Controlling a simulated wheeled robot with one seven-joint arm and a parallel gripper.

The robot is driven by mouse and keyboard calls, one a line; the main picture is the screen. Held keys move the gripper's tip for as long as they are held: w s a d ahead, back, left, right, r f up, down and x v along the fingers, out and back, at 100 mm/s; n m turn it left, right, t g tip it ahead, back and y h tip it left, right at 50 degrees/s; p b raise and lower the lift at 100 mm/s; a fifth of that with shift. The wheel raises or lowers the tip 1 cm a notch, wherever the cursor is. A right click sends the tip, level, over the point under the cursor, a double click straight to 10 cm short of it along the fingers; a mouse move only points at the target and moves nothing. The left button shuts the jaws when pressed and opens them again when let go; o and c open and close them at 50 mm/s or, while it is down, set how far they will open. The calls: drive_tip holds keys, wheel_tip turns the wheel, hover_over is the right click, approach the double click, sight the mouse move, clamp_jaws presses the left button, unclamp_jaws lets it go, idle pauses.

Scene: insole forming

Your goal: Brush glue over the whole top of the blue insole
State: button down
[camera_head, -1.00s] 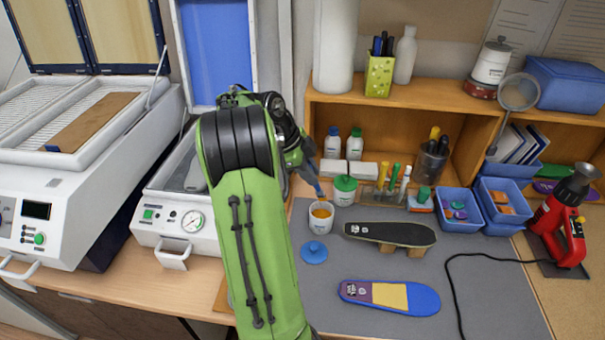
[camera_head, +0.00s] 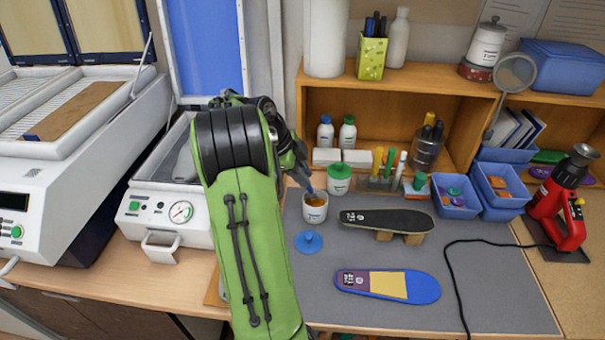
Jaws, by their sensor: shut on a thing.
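The blue insole (camera_head: 422,288) lies flat on the grey mat, with a purple patch at its left and a yellow patch in its middle. An open white pot (camera_head: 315,208) with amber glue stands on the mat behind and left of it. My gripper (camera_head: 299,170) is above and just left of the pot, partly hidden behind my arm. It is shut on a blue-handled brush (camera_head: 308,187), which points down into the pot. The bristles are hidden, so I cannot tell how deep they sit in the glue.
A blue lid (camera_head: 309,242) lies in front of the pot. A black insole (camera_head: 387,221) rests on wooden blocks behind the blue insole. A green-lidded jar (camera_head: 339,179) stands close behind the pot. A black cable (camera_head: 455,290) runs right of the blue insole on the grey mat (camera_head: 500,300).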

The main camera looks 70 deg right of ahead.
drive_tip(key=shift+f+b, duration=0.6)
drive_tip(key=shift+b, duration=0.15)
idle(1.6)
drive_tip(key=shift+r, duration=0.1)
